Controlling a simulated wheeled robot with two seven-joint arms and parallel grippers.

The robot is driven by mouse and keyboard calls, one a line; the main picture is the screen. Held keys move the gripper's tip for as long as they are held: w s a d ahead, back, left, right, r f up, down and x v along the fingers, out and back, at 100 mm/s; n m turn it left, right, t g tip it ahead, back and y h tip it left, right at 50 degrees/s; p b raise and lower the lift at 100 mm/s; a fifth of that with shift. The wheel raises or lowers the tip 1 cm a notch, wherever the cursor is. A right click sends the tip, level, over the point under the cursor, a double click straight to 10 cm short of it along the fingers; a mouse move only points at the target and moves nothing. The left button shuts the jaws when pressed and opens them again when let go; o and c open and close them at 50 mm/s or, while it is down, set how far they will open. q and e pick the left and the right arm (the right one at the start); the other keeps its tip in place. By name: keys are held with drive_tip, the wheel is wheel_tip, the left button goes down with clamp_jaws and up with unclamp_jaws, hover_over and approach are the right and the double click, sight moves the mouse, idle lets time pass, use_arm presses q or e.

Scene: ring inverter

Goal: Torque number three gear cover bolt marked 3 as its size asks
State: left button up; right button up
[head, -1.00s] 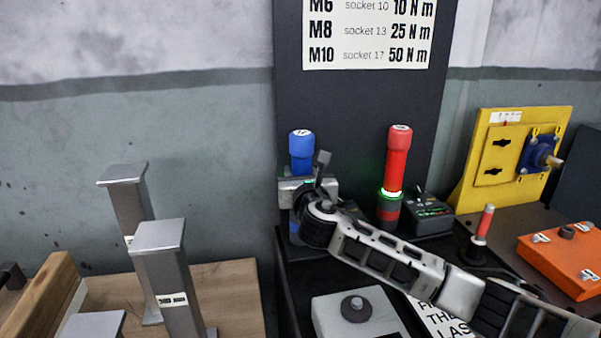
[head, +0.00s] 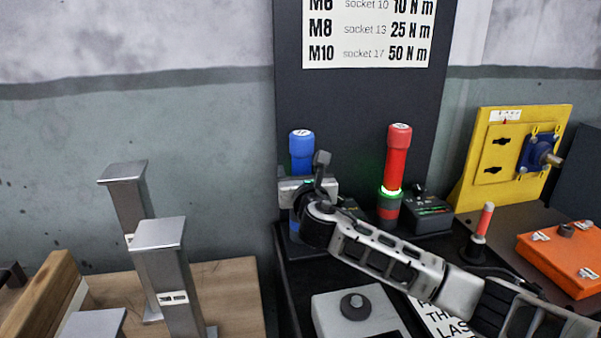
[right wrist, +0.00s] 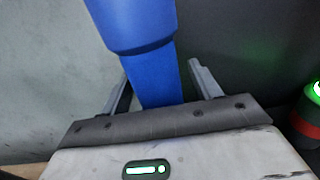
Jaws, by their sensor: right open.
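A blue torque tool (head: 301,152) stands upright on the black bench, and its shaft also shows in the right wrist view (right wrist: 145,40). My right gripper (right wrist: 162,80) is open, with one finger on each side of the blue shaft and visible gaps to it. In the head view my right gripper (head: 296,190) is seen from behind and its fingers are hidden. A red torque tool (head: 397,155) with a lit green ring stands upright to the right. The gear cover bolt marked 3 cannot be made out. My left gripper is not in view.
A torque chart (head: 368,35) hangs on the dark panel behind. A grey box with a black knob (head: 354,306) sits in front. A yellow fixture (head: 512,155) and orange box (head: 562,258) stand right. Metal posts (head: 165,285) stand left.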

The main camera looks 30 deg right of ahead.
drive_tip(key=v, duration=1.6)
drive_tip(key=shift+b, duration=0.3)
